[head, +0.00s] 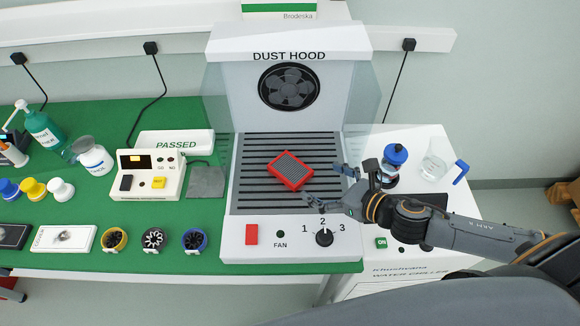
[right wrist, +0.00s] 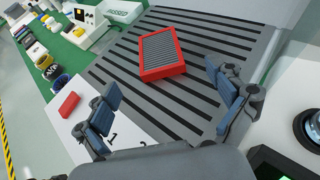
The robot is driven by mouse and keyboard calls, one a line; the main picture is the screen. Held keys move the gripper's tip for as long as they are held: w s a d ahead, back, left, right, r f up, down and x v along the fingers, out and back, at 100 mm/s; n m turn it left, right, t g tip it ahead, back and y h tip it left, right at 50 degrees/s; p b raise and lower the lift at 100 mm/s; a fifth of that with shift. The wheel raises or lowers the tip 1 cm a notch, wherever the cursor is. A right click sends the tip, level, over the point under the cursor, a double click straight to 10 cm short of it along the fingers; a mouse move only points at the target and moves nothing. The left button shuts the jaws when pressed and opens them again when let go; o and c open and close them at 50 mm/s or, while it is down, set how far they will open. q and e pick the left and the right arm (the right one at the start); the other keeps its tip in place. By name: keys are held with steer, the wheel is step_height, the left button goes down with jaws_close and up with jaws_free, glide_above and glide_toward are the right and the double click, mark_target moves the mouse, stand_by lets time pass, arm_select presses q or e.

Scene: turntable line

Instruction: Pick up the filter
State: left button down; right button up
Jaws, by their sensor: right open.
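The filter (head: 290,171) is a small rectangular block with a red frame and a dark grey ribbed face. It lies tilted on the slatted grille of the dust hood in the head view. It also shows in the right wrist view (right wrist: 162,53), ahead of the fingers and apart from them. My right gripper (head: 325,184) is open and empty, just to the right of the filter above the grille's right edge. Its two spread fingers (right wrist: 170,100) show in the right wrist view. My left gripper is not in view.
The dust hood (head: 289,223) has a red switch and a fan knob (head: 324,237) along its front. A blue-capped bottle (head: 394,158) and a beaker (head: 436,160) stand to the right, close to my right arm. A tester (head: 146,174) and several coloured parts sit on the green mat at left.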

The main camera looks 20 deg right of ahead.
mark_target(291, 169)
steer(key=x, duration=0.4)
steer(key=shift+r+p, duration=0.15)
steer(key=shift+p, duration=0.25)
steer(key=shift+w+a, duration=0.2)
steer(key=shift+w, duration=0.1)
steer(key=shift+w+a+f+p, duration=0.2)
steer(key=shift+w+f+p, duration=0.05)
steer(key=shift+f+p, duration=0.1)
steer(key=p+x, duration=0.1)
steer(key=x, duration=0.2)
steer(key=shift+w+a+f, duration=0.1)
steer(key=shift+w, duration=0.05)
steer(key=shift+w+a+f, duration=0.25)
steer(key=shift+w+f, duration=0.05)
steer(key=shift+w, duration=0.05)
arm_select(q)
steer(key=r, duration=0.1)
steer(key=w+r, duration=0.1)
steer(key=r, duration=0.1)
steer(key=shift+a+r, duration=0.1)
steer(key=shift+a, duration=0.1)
arm_select(e)
steer(key=c, duration=1.3)
